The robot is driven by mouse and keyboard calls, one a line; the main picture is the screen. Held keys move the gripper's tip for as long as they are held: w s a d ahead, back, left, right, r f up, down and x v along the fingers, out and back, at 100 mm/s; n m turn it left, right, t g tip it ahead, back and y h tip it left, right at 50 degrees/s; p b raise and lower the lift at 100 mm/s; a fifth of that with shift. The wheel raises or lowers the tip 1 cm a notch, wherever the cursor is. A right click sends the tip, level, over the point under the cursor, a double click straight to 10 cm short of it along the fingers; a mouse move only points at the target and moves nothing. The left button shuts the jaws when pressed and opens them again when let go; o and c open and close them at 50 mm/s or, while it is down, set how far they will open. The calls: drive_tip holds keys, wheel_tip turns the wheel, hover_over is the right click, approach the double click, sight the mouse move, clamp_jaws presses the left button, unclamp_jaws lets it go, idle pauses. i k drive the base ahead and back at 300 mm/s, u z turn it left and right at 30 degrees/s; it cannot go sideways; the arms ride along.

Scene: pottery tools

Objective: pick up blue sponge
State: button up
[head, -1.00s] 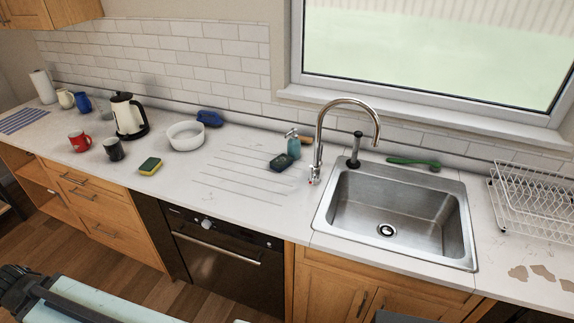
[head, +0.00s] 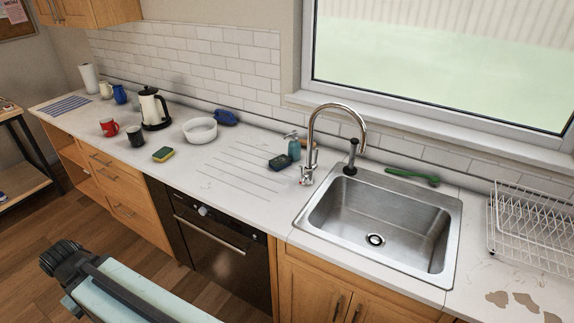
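Two things could be the blue sponge, and I cannot tell which. A dark blue block (head: 279,162) lies on the counter by the teal soap bottle, left of the tap. A brighter blue lump (head: 225,117) lies at the back by the tiled wall, behind the white bowl. A yellow sponge with a dark green side (head: 163,154) lies near the counter's front edge. Part of my arm shows at the bottom left, over the floor in front of the cabinets and apart from the counter. My gripper's fingers are not visible.
A soap bottle (head: 293,147), tap (head: 312,140) and sink (head: 378,232) are at the middle and right. A white bowl (head: 200,131), kettle (head: 154,109), red mug (head: 109,127) and dark mug (head: 135,137) stand left. A dish rack (head: 530,225) is at right. Floor (head: 40,225) at left is clear.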

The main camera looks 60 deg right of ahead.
sight(279, 163)
drive_tip(key=z, duration=0.25)
drive_tip(key=i, duration=1)
drive_tip(key=z, duration=0.05)
